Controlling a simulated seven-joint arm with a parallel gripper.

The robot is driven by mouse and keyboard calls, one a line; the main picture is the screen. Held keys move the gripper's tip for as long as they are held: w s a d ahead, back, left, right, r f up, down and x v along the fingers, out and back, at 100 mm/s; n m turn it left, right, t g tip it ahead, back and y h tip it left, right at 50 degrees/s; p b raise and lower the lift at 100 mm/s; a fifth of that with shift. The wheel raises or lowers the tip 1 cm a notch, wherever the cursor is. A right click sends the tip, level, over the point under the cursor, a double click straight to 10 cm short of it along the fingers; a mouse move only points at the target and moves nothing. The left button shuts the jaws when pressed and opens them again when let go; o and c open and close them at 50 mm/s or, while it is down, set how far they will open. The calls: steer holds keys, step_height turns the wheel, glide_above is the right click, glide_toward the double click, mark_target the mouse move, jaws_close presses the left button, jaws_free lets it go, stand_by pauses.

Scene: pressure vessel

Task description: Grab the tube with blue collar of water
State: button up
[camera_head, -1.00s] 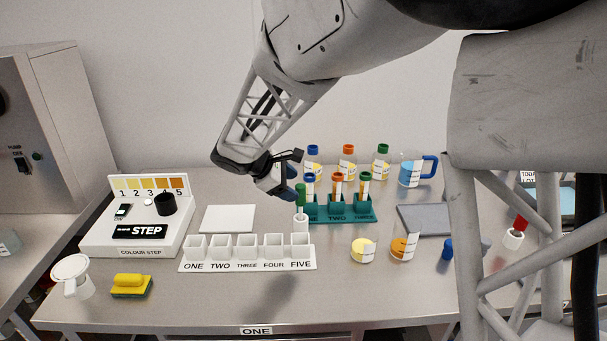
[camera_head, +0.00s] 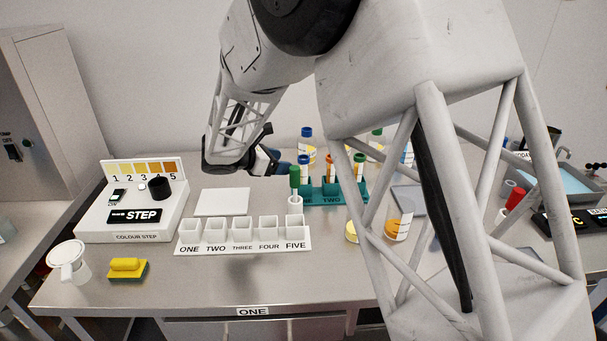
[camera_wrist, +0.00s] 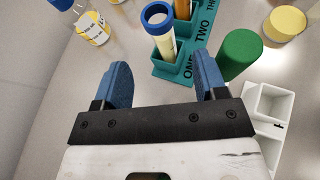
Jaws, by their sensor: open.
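The tube with blue collar (camera_head: 303,173) stands in slot ONE of the teal rack (camera_head: 324,199). The tube also shows in the wrist view (camera_wrist: 159,30), with its open blue-ringed mouth and pale yellow contents. My gripper (camera_head: 280,163) is just left of it in the head view. In the wrist view my gripper (camera_wrist: 163,78) has its blue fingers spread, with nothing between them. The tube is ahead of the fingertips, apart from them. I cannot tell whether it holds water.
Orange- and green-collared tubes share the teal rack. A blue-capped bottle (camera_wrist: 93,28) stands behind. The white pad (camera_head: 222,202) is bare. My arm hides part of the right side.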

mark_target(304, 162)
steer(key=shift+w+d+r+h, duration=0.15)
steer(key=shift+w+d+h, duration=0.15)
steer(key=shift+d, duration=0.1)
steer(key=shift+x, duration=1.25)
steer(key=shift+d, duration=0.1)
steer(key=shift+x, duration=2.55)
steer(key=c, duration=0.9)
steer(key=shift+c, duration=0.2)
